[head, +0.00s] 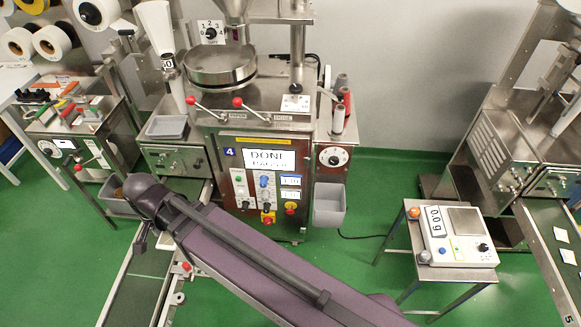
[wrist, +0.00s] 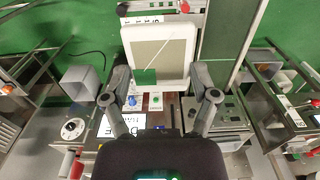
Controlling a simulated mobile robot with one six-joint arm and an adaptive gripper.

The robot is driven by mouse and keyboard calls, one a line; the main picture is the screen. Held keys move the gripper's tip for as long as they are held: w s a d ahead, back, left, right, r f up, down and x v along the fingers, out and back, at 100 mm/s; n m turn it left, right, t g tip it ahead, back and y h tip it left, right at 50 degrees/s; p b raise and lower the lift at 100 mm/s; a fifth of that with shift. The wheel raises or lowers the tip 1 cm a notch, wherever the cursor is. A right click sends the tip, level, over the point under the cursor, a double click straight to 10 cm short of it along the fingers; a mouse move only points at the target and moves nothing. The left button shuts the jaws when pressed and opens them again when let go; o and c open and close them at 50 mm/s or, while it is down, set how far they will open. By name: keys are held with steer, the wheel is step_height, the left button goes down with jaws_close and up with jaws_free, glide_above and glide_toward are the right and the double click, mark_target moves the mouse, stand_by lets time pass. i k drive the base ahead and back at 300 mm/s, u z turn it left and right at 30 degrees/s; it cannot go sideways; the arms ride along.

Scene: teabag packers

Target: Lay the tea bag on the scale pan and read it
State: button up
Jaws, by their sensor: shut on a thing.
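In the wrist view my gripper (wrist: 160,76) has its two fingers at the left and right sides of a square tea bag (wrist: 158,57) with a pale rim and a beige-green middle. It is shut on the bag. In the head view my arm reaches to the left, and its end is at the machine's lower left; the held bag is not visible there. The scale (head: 462,250) stands at the right on a small steel table, far from my gripper. Its square pan (head: 466,221) is empty and its display (head: 435,219) reads 0.0 g.
A packing machine (head: 268,130) stands at the centre, its screen showing DONE. A grey bin (head: 329,205) hangs at its right side. An orange knob (head: 414,212) is beside the scale. A conveyor (head: 548,222) at the far right carries white tea bags. Green floor is free between machine and scale.

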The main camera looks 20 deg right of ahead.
mark_target(468, 220)
steer(key=u, duration=0.2)
steer(key=k, duration=0.3)
steer(key=z, duration=2.95)
steer(key=i, duration=0.4)
